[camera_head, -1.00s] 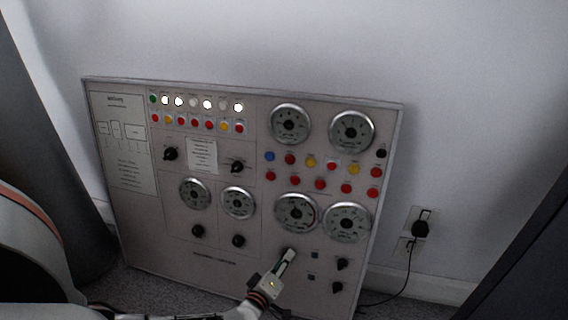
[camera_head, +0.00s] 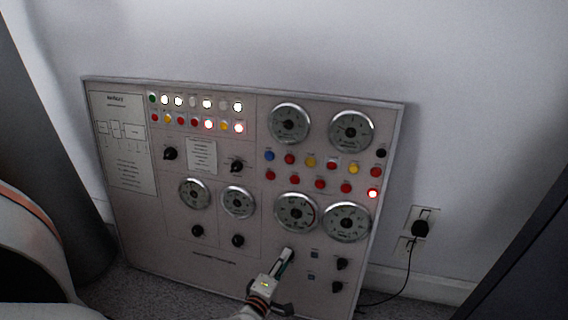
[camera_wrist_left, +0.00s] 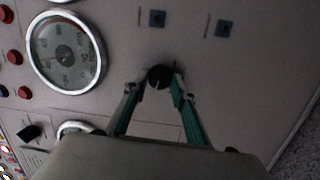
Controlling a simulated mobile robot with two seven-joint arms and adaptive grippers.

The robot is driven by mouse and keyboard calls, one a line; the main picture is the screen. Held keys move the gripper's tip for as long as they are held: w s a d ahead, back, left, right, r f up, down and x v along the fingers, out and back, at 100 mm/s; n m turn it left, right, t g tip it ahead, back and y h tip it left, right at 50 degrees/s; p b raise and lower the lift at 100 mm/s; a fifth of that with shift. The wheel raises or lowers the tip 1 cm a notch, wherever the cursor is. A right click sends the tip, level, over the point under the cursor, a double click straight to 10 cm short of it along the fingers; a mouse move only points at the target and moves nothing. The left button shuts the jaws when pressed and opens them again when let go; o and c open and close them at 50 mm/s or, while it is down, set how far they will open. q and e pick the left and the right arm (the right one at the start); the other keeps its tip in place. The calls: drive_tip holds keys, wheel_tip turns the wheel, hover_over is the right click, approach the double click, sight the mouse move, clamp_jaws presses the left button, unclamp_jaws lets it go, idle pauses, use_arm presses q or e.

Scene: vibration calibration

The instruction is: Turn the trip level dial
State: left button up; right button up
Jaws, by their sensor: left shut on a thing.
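The grey control panel (camera_head: 215,250) leans against the wall, with several dials and lamps. My left gripper (camera_head: 287,253) reaches up from the bottom edge to a black dial (camera_head: 289,250) below the large right-hand gauges. In the left wrist view the same dial (camera_wrist_left: 159,77) shows as a round black knob with a pale pointer line. My left gripper's green-lined fingers (camera_wrist_left: 158,84) are shut on it from both sides. Its label is not readable, so I cannot confirm its name. My right gripper is not in view.
A plug and cord (camera_head: 420,228) are at the wall outlet on the right.

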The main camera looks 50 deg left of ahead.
use_arm(q)
drive_tip(key=o, duration=1.1)
drive_tip(key=shift+s, duration=0.1)
drive_tip(key=v, duration=1.2)
